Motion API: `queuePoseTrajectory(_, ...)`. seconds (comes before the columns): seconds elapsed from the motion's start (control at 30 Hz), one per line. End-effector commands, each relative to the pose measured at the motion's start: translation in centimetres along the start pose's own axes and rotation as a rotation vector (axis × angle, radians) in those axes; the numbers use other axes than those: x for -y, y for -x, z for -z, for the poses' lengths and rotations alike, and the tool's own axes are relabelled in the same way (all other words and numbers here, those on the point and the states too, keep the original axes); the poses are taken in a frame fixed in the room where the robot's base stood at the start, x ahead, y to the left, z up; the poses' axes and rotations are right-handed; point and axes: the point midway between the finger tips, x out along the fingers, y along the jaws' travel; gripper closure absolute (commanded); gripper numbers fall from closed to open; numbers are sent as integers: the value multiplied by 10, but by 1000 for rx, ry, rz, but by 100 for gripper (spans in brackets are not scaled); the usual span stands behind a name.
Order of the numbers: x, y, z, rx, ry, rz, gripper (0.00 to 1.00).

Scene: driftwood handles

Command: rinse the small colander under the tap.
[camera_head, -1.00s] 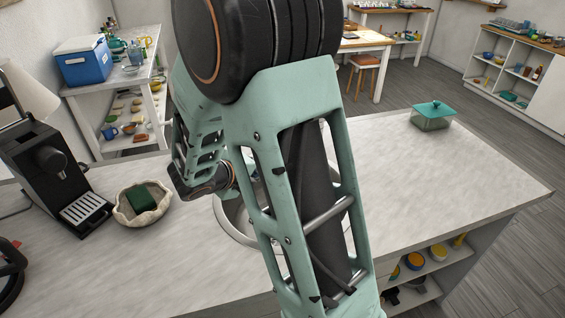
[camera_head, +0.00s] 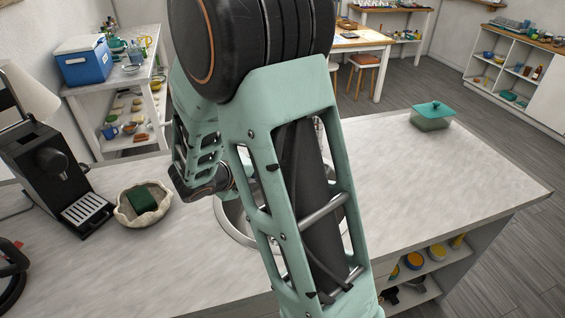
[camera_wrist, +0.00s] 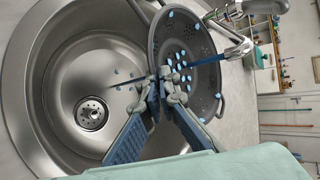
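The small grey colander (camera_wrist: 166,38) shows in the wrist view, tilted over the right side of the round steel sink (camera_wrist: 60,62). My gripper (camera_wrist: 166,88) is shut on its near rim, with the fingertips close together. The tap (camera_wrist: 238,42) reaches in from the upper right. A thin blue streak, which looks like water, runs from its spout to the colander, and light blue spots dot the colander's inside. In the head view my arm hides the gripper, the colander and most of the sink (camera_head: 232,228).
A shell-shaped bowl (camera_head: 125,212) with a green sponge (camera_head: 141,198) and a black coffee machine (camera_head: 50,165) stand left of the sink. A teal-lidded container (camera_head: 432,122) stands far right. The counter (camera_head: 440,190) between is clear.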

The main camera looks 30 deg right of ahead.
Motion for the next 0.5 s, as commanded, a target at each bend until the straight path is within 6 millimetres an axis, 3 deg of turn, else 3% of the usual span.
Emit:
queuePoseTrajectory(0.23, -1, 3, -1, 1, 0, 1, 100)
queuePoseTrajectory(0.5, -14, 19, -5, 1, 2, 0, 100)
